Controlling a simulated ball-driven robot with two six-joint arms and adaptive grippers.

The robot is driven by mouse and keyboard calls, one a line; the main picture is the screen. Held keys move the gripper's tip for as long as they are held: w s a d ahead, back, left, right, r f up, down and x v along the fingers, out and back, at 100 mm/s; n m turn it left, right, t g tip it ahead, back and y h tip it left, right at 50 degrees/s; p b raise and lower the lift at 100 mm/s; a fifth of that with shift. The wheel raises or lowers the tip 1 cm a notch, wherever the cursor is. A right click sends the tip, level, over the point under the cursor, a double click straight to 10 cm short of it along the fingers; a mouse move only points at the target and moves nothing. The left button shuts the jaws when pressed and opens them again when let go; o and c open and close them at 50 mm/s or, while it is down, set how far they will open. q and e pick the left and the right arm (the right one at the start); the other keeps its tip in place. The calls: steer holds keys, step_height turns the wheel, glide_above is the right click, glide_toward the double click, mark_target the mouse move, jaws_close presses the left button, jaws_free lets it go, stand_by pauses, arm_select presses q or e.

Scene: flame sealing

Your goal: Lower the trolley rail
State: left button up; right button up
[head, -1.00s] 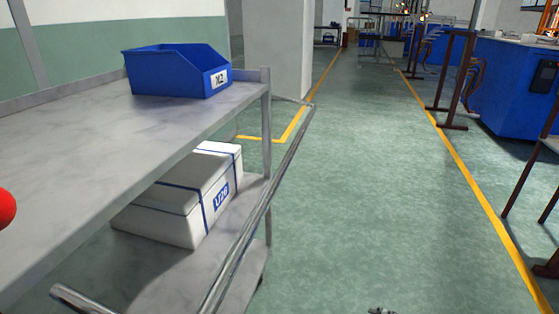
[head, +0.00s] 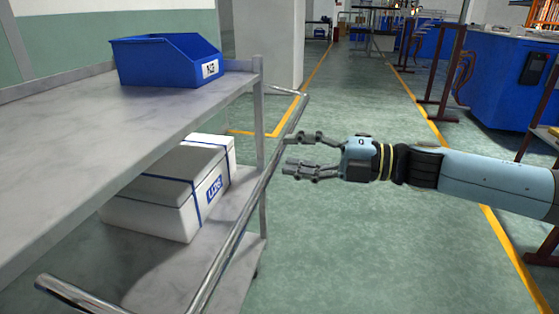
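The trolley rail (head: 232,236) is a shiny metal bar along the right side of a grey two-shelf trolley (head: 95,140). It runs from the lower left, near the camera, up to the trolley's far corner post and stands out from the shelves. My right gripper (head: 289,156) comes in from the right with its fingers pointing left at the rail. It is open and empty, with its fingertips close to the rail's far half. I cannot tell whether they touch it. My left gripper is out of view.
A blue bin (head: 165,60) stands on the top shelf. A white box with blue straps (head: 175,190) sits on the lower shelf. Green floor (head: 365,250) right of the trolley is clear. Brown metal stands (head: 447,75) and a blue machine (head: 505,85) are at right.

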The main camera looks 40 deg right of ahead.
mark_target(278, 148)
steer(key=shift+x, duration=1.65)
steer(key=shift+r, duration=0.1)
jaws_close()
steer(key=shift+w+a, duration=0.1)
